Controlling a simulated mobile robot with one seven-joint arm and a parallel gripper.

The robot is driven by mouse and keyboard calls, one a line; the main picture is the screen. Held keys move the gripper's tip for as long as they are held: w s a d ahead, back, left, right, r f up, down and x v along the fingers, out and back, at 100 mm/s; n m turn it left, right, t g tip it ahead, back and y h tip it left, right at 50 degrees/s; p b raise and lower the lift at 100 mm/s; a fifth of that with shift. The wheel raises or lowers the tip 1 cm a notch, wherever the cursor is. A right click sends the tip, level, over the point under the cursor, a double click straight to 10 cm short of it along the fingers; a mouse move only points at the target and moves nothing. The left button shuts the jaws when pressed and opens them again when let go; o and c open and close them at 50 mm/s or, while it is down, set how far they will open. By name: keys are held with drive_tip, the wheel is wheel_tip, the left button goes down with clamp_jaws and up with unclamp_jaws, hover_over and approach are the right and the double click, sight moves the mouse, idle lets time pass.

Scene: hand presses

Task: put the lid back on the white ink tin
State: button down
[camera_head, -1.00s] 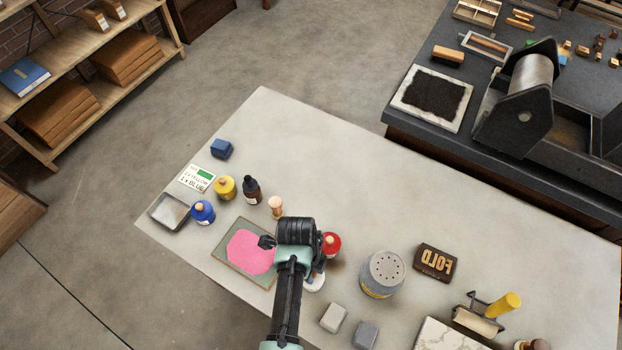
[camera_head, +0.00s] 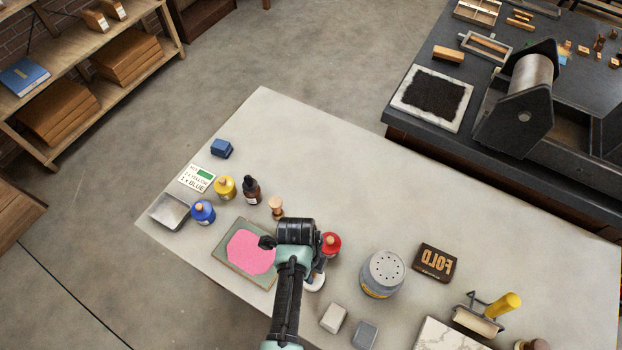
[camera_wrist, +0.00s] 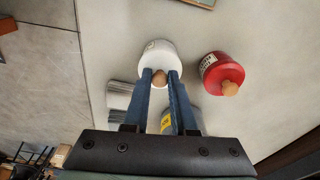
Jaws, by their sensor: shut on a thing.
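The white ink tin (camera_wrist: 157,52) shows in the wrist view as a white round shape, with the wooden knob (camera_wrist: 160,78) of its lid near its lower edge. My gripper (camera_wrist: 160,82) has its two blue-grey fingers on either side of this knob and is shut on it. In the head view the white tin (camera_head: 315,284) is mostly hidden by my arm. I cannot tell whether the lid sits fully on the tin or slightly above it. The red ink tin (camera_wrist: 222,74) stands close by on the right in the wrist view.
A grey shaker can (camera_head: 382,275) and two grey blocks (camera_head: 333,318) stand near. A pink-inked slab (camera_head: 249,251) lies left of my arm. The table's middle is clear.

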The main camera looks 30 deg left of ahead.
idle(0.4)
drive_tip(key=shift+c, duration=0.8)
unclamp_jaws()
drive_tip(key=shift+r, duration=0.1)
drive_tip(key=shift+r+p, duration=3.45)
drive_tip(key=shift+p, duration=0.15)
clamp_jaws()
